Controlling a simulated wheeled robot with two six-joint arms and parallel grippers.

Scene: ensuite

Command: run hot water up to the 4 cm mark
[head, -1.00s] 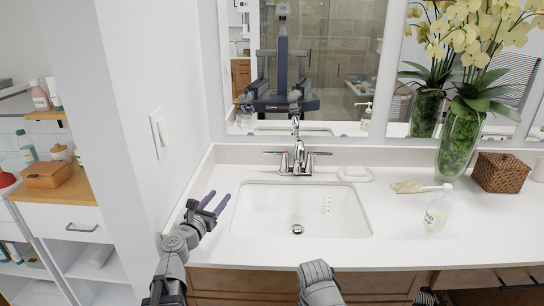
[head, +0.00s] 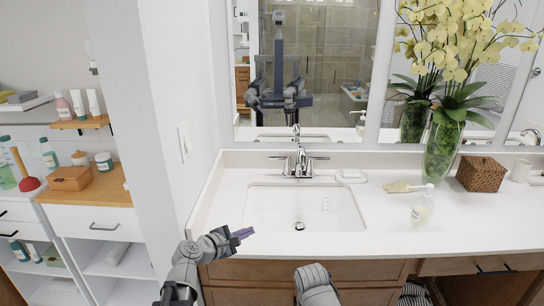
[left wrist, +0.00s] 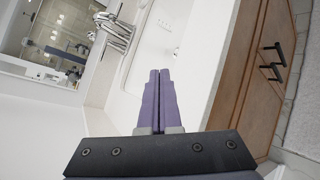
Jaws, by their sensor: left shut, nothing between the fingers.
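The white rectangular sink (head: 265,207) is set in the white counter. Its basin looks empty, with a round drain (head: 299,225) and small marks (head: 326,203) on the back right wall. A chrome faucet (head: 300,163) with two lever handles, left (head: 278,157) and right (head: 320,158), stands behind it; no stream shows. The faucet also appears in the left wrist view (left wrist: 118,30). My left gripper (head: 248,233) is shut and empty at the sink's front left corner, and its purple fingers (left wrist: 160,75) are together in the left wrist view. My right arm shows at the bottom, but its fingers are out of view.
A wall (head: 178,90) rises close on the left. A mirror is behind the faucet.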

